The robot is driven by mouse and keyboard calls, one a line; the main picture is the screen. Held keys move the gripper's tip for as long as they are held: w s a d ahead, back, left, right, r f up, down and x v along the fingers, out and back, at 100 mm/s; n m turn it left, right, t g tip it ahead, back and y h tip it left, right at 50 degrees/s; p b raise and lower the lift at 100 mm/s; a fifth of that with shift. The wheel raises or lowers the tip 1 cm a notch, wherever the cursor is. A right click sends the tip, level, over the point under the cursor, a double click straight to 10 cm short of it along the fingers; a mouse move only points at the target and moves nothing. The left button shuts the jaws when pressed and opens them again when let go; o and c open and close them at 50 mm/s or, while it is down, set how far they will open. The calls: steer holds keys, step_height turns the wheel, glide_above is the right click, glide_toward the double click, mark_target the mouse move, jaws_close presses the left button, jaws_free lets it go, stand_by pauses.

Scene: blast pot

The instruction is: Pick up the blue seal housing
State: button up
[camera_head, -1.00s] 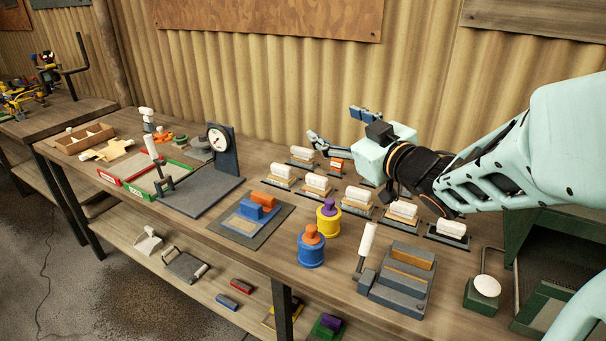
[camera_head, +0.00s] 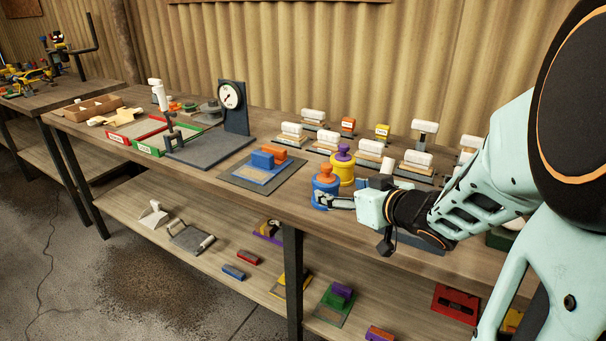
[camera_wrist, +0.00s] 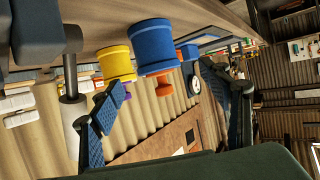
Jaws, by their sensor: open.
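The blue seal housing (camera_head: 318,190), a blue cylinder with an orange knob on top, stands upright near the front edge of the bench. In the wrist view its blue body (camera_wrist: 152,45) appears upside down, between the two finger lines. My gripper (camera_head: 334,201) is open and sideways at the housing's right, with a finger overlapping its lower part in the head view. In the wrist view the fingers (camera_wrist: 172,105) are spread apart with nothing held. I cannot tell whether a finger touches the housing.
A yellow housing (camera_head: 344,174) with a purple knob stands close behind the blue one. A mat with a blue and an orange block (camera_head: 262,160) lies to the left. Several white-topped blocks (camera_head: 371,148) stand behind. A dial gauge stand (camera_head: 236,118) is further left.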

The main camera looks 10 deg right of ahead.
mark_target(326, 184)
steer(key=b+x, duration=0.1)
steer(key=x, duration=0.3)
steer(key=b+x, duration=0.2)
steer(key=x, duration=0.3)
steer(key=shift+d, duration=0.2)
steer(key=shift+c, duration=0.6)
steer(key=c, duration=1.2)
steer(key=shift+r, duration=0.1)
